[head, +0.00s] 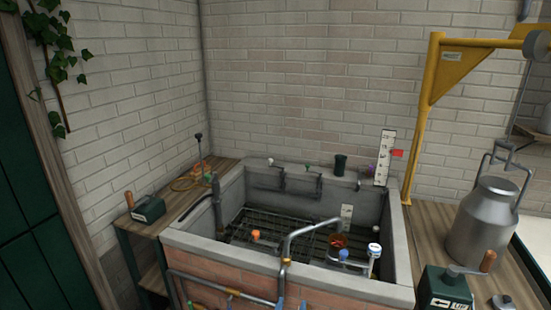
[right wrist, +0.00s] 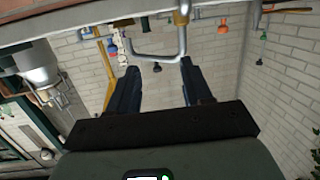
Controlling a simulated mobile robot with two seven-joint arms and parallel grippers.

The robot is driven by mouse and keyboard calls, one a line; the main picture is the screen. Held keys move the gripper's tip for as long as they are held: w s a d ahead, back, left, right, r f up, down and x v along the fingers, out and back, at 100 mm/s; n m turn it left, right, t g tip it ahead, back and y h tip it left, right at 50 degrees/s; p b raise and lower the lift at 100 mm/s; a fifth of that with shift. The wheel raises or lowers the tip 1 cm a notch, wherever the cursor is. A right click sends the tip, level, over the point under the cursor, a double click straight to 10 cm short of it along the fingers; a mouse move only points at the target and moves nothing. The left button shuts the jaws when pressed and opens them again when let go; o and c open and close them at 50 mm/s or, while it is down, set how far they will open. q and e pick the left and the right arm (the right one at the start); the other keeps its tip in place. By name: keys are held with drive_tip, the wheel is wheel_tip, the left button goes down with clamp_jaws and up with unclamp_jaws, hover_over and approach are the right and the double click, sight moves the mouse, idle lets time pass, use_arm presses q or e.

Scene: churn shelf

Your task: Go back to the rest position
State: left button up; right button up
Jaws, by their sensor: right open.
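My right gripper (right wrist: 159,68) shows in the right wrist view, with its two dark fingers spread apart and nothing between them. A bent grey pipe (right wrist: 155,55) shows beyond the fingertips; I cannot tell how far off it is. I cannot make out the right gripper clearly in the head view. My left gripper is in neither view.
A brick-fronted stone trough (head: 405,255) with a metal grate stands ahead, its bent pipe (head: 300,232) rising at the front. A milk can (head: 483,222), a yellow crane post (head: 420,125) and a green crank box (head: 445,288) are at right. Another crank box (head: 149,209) is at left.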

drive_tip(key=d+f+g+y, duration=0.2)
drive_tip(key=d+f+g, duration=0.15)
drive_tip(key=f, duration=0.95)
drive_tip(key=s+d+f+g+y+p, duration=0.1)
drive_tip(key=s+d+f+g, duration=0.1)
drive_tip(key=s+f, duration=0.45)
drive_tip(key=s+d+f+g+y, duration=0.1)
drive_tip(key=s+d+f+g, duration=0.15)
drive_tip(key=s+f, duration=0.4)
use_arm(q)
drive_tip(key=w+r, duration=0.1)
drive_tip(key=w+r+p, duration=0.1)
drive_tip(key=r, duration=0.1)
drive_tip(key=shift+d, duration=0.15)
use_arm(e)
drive_tip(key=s+f+m+g+y, duration=0.1)
drive_tip(key=s+f+g, duration=0.3)
drive_tip(key=s, duration=0.7)
drive_tip(key=s+f+m+g+y, duration=0.1)
drive_tip(key=s+f+g, duration=0.3)
drive_tip(key=s, duration=0.6)
drive_tip(key=shift+s+d+f+g+y, duration=0.4)
drive_tip(key=shift+d+f+y, duration=0.1)
drive_tip(key=shift+f, duration=0.35)
